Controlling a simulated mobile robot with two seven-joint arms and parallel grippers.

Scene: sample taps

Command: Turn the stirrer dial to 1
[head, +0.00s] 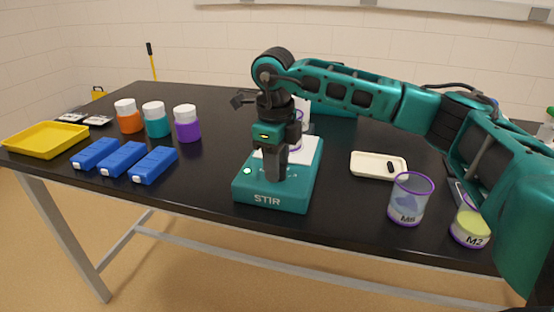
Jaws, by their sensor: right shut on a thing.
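The teal stirrer (296,196), marked STIR, stands near the front edge of the table, with a white plate on top. My right gripper (274,178) points straight down over the front of the stirrer. Its dark fingers are shut on the dial, which they hide, so I cannot read its setting. A small white light or mark shows on the stirrer's front left. A beaker with a purple rim stands behind the gripper, partly hidden. My left gripper is not in view.
To the right are a cream tray (366,173), a purple-rimmed beaker (409,207) and the M2 cup (470,229). To the left are blue boxes (122,158), a yellow tray (44,141) and orange, teal and purple jars (187,129). The table between jars and stirrer is clear.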

